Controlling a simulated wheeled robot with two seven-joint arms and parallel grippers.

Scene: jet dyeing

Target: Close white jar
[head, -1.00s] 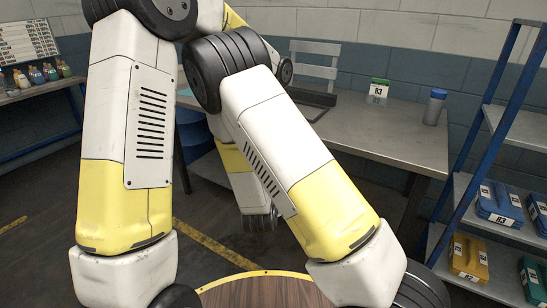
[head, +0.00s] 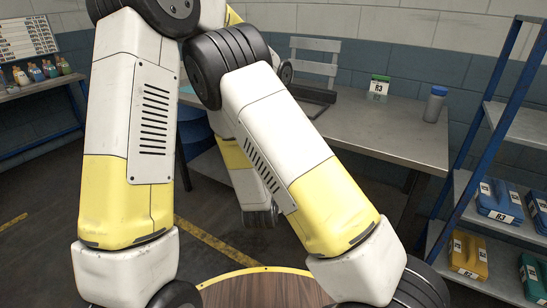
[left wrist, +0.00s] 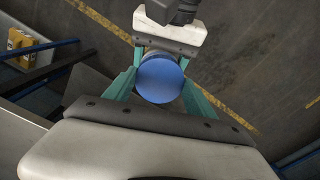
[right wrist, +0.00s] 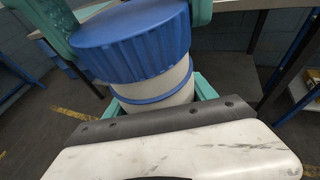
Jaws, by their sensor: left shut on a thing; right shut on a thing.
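The white jar (right wrist: 172,88) shows in the right wrist view, with a blue ring below its neck and a ribbed blue lid (right wrist: 135,42) on top. My right gripper (right wrist: 160,98) is shut around the jar's body. My left gripper's teal fingers reach to both sides of the lid at the top of that view. In the left wrist view the blue lid (left wrist: 160,78) is seen from above, between the fingers of my left gripper (left wrist: 160,62), shut on it. The lid sits over the jar mouth; I cannot tell how tightly. The head view shows neither jar nor fingertips.
A grey table (head: 375,135) stands behind my arms with a blue-capped grey bottle (head: 435,107) and a green sign (head: 379,86). A blue-framed shelf (head: 465,190) with boxes is at right. A round wooden top (head: 262,292) lies below.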

